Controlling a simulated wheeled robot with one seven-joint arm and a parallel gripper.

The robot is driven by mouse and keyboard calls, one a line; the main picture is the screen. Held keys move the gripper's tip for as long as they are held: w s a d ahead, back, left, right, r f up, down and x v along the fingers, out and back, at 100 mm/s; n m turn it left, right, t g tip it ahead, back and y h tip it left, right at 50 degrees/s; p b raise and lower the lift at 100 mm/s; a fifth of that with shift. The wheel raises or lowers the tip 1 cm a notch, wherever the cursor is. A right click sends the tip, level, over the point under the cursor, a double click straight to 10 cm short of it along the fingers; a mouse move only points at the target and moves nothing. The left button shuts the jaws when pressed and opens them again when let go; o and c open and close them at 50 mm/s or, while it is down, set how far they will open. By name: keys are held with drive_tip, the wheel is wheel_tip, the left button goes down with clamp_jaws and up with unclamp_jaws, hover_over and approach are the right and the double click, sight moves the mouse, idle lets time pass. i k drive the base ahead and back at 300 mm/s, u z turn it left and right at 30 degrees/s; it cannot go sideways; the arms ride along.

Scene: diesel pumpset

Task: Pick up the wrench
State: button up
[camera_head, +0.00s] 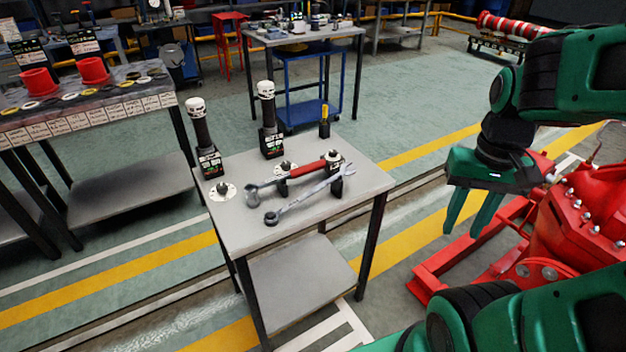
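A silver wrench (306,196) lies slantwise on the small grey table (245,228). Its open jaw points to the far right and its other end to the near left. Black holders seem to prop it up. Just behind it lies a second tool with a red handle (307,169) and a grey end at the left. My gripper (470,220) is right of the table, with its fingers pointing down. The fingers are apart and nothing is between them. It touches neither tool.
Two black power tools with white tops (267,125) (202,140) stand at the table's back and left. A small yellow-topped item (324,122) stands at its back corner. A red machine (585,225) is right, close to my arm. A longer bench (85,100) stands left.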

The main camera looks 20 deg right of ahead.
sight(343, 171)
drive_tip(key=i, duration=0.85)
drive_tip(key=z, duration=1.1)
drive_tip(key=k, duration=0.25)
drive_tip(key=z, duration=0.15)
